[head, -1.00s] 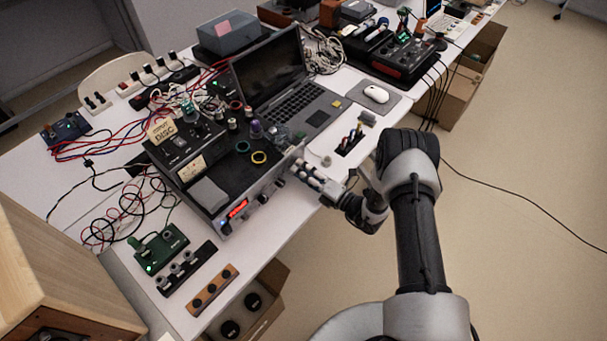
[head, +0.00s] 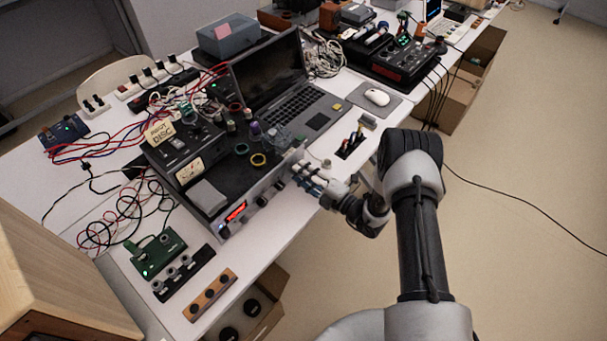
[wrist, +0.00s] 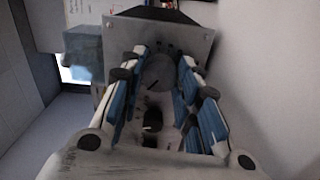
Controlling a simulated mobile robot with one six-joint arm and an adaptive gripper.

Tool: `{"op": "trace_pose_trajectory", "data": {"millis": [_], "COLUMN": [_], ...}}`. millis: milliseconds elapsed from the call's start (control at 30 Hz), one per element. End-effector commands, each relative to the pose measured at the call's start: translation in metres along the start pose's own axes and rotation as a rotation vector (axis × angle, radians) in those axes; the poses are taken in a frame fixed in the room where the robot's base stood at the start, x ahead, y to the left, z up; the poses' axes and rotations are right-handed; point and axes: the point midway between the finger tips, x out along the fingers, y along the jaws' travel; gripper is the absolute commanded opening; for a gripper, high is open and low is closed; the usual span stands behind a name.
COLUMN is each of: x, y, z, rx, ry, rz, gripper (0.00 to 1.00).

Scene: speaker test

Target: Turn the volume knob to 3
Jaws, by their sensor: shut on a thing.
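The silver amplifier (head: 226,226), with a red display (head: 237,211) and small knobs on its front panel, stands along the front edge of the table. My gripper (head: 297,172) is at the right end of that panel. In the wrist view, the large round grey volume knob (wrist: 160,72) has a dark pointer line toward its lower left. The blue-padded fingers of my gripper (wrist: 164,60) are shut on the knob, one on each side. Small scale marks show above the knob, but their numbers are too blurred to read. In the head view my fingers hide this knob.
A smaller black knob (wrist: 153,120) sits between my fingers, nearer the wrist camera. An open laptop (head: 290,95) stands behind the amplifier.

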Motion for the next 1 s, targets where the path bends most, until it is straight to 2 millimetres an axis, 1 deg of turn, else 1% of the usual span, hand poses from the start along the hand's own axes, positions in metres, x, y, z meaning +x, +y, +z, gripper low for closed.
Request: {"op": "trace_pose_trajectory", "data": {"millis": [200,233,533,867,967,1000], "x": [0.000,0.000,0.000,-0.001,-0.009,-0.015], "y": [-0.001,-0.001,0.000,0.000,0.000,0.000], "z": [-0.001,-0.001,0.000,0.000,0.001,0.002], "rx": [0.000,0.000,-0.001,-0.001,-0.001,0.000], "ry": [0.002,0.002,0.001,0.000,-0.002,-0.003], "rz": [-0.002,-0.002,-0.001,0.000,-0.001,-0.001], "gripper": [0.06,0.31,0.51,0.51,0.51,0.51]}}
